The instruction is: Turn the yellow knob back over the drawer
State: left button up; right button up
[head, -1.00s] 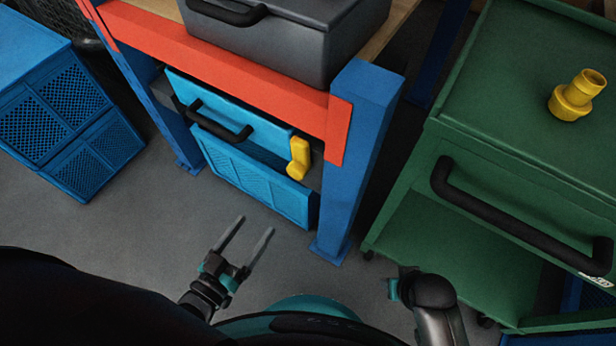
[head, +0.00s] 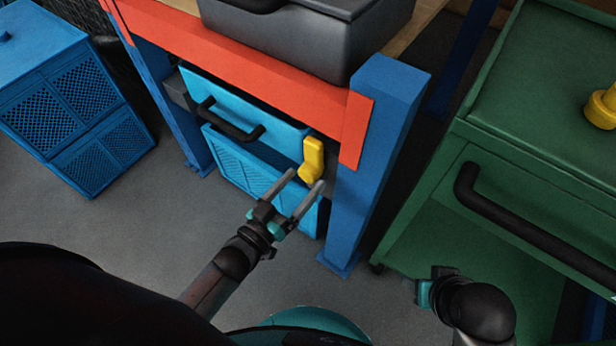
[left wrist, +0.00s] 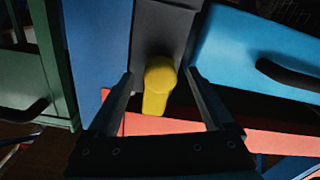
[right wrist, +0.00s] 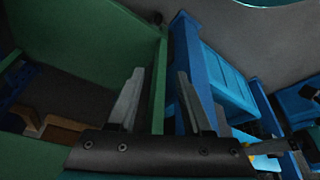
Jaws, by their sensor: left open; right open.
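The yellow knob (head: 312,158) is an elongated handle at the right end of the blue drawer (head: 245,108), under the red beam. It hangs roughly upright, its upper part beside the drawer front's right edge. In the left wrist view the knob (left wrist: 159,85) lies between the two fingers, with a gap on both sides. My left gripper (head: 306,180) is open just in front of and below the knob, apparently not touching it. My right gripper (right wrist: 160,100) is open and empty; in the head view its arm is low at the right, fingers not clear.
The drawer has a black handle (head: 230,122). A blue crate (head: 250,172) is below it. A blue post (head: 370,165) stands close right of the knob. A green cart (head: 500,190) with a black handle is at right, blue crates (head: 60,110) at left.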

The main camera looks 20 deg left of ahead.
pick_arm(q)
jog(key=shift+b+x, duration=0.35)
jog(key=shift+x, duration=1.05)
pick_arm(e)
jog(key=shift+r, duration=1.05)
pick_arm(q)
jog(key=shift+c, duration=0.2)
grip_shut()
